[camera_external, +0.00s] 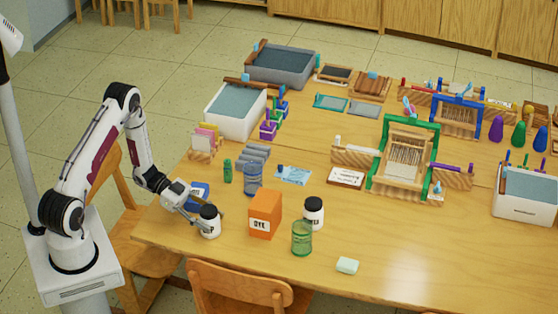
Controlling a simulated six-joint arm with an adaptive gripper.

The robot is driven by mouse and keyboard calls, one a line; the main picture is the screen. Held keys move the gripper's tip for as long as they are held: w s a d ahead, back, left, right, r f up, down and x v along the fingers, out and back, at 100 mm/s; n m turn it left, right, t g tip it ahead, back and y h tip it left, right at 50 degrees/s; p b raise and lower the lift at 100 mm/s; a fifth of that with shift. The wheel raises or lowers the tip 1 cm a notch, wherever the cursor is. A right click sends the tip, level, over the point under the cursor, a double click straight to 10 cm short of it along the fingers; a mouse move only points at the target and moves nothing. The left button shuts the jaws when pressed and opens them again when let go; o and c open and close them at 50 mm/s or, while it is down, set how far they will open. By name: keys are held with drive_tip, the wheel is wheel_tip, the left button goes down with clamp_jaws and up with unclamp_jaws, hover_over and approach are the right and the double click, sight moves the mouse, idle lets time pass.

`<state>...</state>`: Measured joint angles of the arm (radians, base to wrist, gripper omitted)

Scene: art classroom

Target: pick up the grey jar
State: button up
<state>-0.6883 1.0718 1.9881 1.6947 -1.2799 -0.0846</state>
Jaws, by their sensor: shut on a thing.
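A pale grey-white jar (209,228) with a black lid is near the left front edge of the table. My gripper (203,213) reaches down to it from the left and is shut on it near its top. The jar looks upright. I cannot tell if its bottom touches the table. The fingers partly cover its upper side. A similar white jar (313,217) with a black lid stands further right, apart from my gripper.
An orange box (265,215) stands just right of the held jar, with a green glass jar (301,238) beyond. A blue container (198,193) sits behind my gripper. A blue-grey jar (253,180) stands further back.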

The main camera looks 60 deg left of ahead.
drive_tip(key=shift+r, duration=0.1)
drive_tip(key=shift+r, duration=4.95)
drive_tip(key=shift+a, duration=0.15)
